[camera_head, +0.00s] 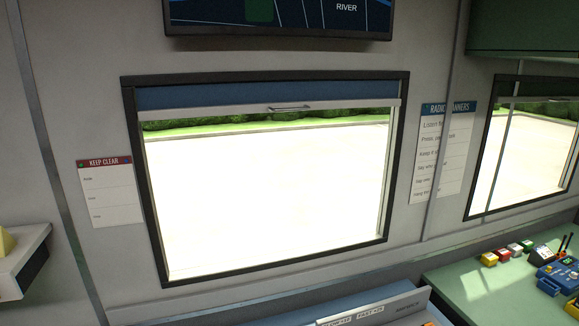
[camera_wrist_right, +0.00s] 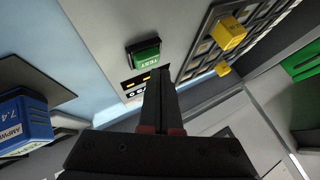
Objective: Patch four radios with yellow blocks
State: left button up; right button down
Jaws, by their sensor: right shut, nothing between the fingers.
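In the right wrist view, my right gripper (camera_wrist_right: 158,78) is shut and empty, its fingers pointing at a pale panel. Two yellow blocks (camera_wrist_right: 229,34) (camera_wrist_right: 222,69) sit at a dark grid of square openings to the right of the fingers. A green block (camera_wrist_right: 143,54) with white lettering is just beyond the fingertips, apart from the yellow ones as seen. In the head view, a small yellow block (camera_head: 489,259) stands on the green counter at right, beside red, white and green ones. A blue device (camera_head: 560,278), perhaps a radio, is near them. My left gripper is not in view.
A blue battery-like box (camera_wrist_right: 25,123) is at the left of the wrist view. In the head view, a yellow object (camera_head: 6,242) sits on a ledge at the left edge. A large window (camera_head: 265,190) fills the wall, above a blue surface with a grey labelled rack (camera_head: 375,308).

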jog(key=shift+f+b, duration=0.3)
jog(key=shift+f, duration=0.3)
dwell(0.3)
jog(key=shift+r, duration=0.7)
jog(key=shift+r+p, duration=1.5)
jog(key=shift+r, duration=1.5)
